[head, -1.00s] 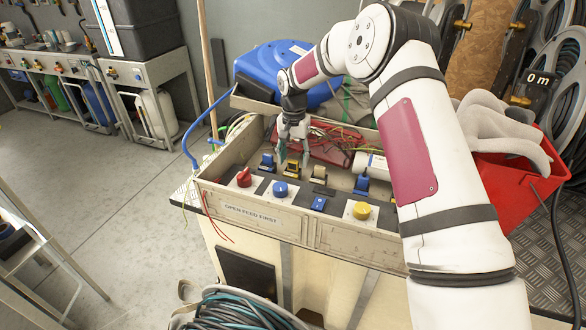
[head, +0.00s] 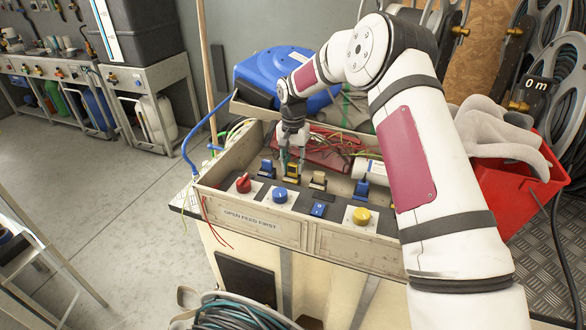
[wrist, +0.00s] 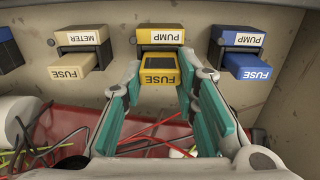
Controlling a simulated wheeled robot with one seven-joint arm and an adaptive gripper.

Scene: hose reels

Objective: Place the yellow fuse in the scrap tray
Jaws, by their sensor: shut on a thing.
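The yellow fuse (wrist: 160,77) sits at its black-and-yellow PUMP holder (wrist: 160,37) on the box wall; I cannot tell whether it is fully seated. My gripper (wrist: 159,68) is shut on it, with a teal-padded finger on each side. In the head view my gripper (head: 292,158) reaches down into the box onto the yellow fuse (head: 292,170), which it partly hides. A shallow red tray (head: 322,150) with loose wires lies in the box behind the fuses and seems to be the scrap tray. Its red floor (wrist: 125,135) also shows below the fingers.
A tan METER fuse (wrist: 75,68) and a blue PUMP fuse (wrist: 247,66) flank the yellow one closely. A white cylinder (head: 375,170) lies at right inside. A red bin (head: 515,180) with gloves stands outside.

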